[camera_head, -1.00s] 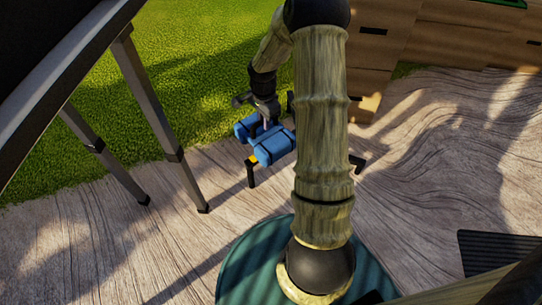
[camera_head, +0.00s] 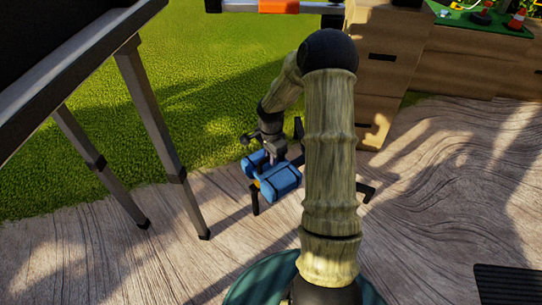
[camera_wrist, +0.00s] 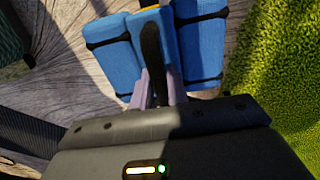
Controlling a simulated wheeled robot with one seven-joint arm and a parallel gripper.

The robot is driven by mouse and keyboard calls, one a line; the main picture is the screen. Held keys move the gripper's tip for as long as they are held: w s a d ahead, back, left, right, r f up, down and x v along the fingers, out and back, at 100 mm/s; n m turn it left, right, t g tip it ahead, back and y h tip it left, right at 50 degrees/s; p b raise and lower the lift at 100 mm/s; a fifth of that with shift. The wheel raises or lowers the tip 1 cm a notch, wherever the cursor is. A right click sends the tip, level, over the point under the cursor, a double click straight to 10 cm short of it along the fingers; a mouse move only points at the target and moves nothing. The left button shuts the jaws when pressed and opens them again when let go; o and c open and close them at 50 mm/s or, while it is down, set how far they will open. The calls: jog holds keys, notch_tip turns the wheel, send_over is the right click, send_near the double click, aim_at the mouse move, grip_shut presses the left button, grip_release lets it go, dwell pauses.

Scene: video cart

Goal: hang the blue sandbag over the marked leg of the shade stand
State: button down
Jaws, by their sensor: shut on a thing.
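The blue sandbag (camera_head: 281,181) has two blue lobes with dark straps. It hangs from my gripper (camera_head: 270,152), just above the wooden deck. In the wrist view, the pale fingers of my gripper (camera_wrist: 158,88) are closed on the black handle between the lobes of the sandbag (camera_wrist: 201,45). The shade stand shows as black leg ends, one beside the bag (camera_head: 255,200) and one right of my arm; the rest is hidden. A yellow patch shows at that leg against the bag. I cannot tell whether the bag touches the leg.
Grey metal legs (camera_head: 148,105) of a dark-topped structure stand at left. Wooden boxes (camera_head: 390,75) stand behind at right. A dark slatted mat (camera_head: 508,283) lies at lower right. Grass lies behind.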

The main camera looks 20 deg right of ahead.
jog(key=shift+w+r, duration=0.1)
jog(key=shift+f+b, duration=1.3)
jog(key=shift+f, duration=0.5)
jog(key=c, duration=1.4)
grip_release()
jog(key=shift+f, duration=0.15)
jog(key=shift+o, duration=0.2)
notch_tip(320, 180, up, 12)
jog(key=p, duration=0.7)
